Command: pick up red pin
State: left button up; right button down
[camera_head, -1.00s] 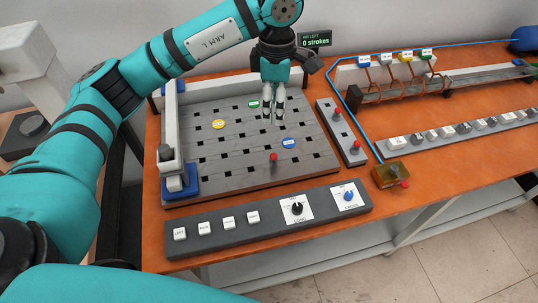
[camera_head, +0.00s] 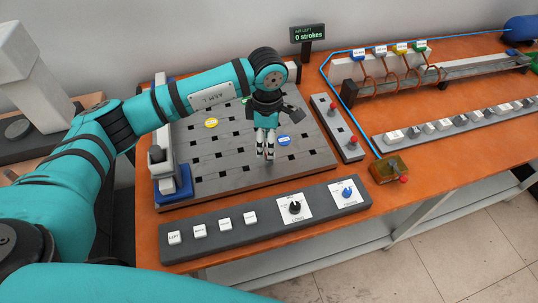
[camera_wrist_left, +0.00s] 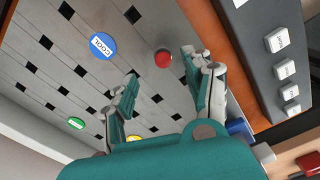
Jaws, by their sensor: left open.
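The red pin (camera_wrist_left: 163,58) stands on the grey slotted board (camera_head: 215,180). In the left wrist view its round red top lies near the line between my two spread fingertips. In the head view my left gripper (camera_head: 265,154) covers it. My left gripper points down over the front right part of the board, and its fingers are open with nothing between them. Its fingers also show in the left wrist view (camera_wrist_left: 162,66); how high the tips are above the pin is hard to tell. My right gripper is not in view.
A blue disc (camera_head: 284,140) and a yellow disc (camera_head: 211,123) lie on the board. A grey block with red knobs (camera_head: 333,106) stands to its right. A button panel (camera_head: 270,222) runs along the front. An amber box (camera_head: 388,170) sits at front right.

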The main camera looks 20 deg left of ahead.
pick_arm(q)
jog(key=shift+f, duration=0.35)
jog(key=f, duration=0.1)
jog(key=f+p, duration=0.1)
jog(key=f, duration=0.1)
jog(key=f+p, duration=0.1)
jog(key=shift+s+d+f, duration=0.3)
jog(key=shift+f, duration=0.4)
jog(key=shift+c, duration=0.3)
grip_shut()
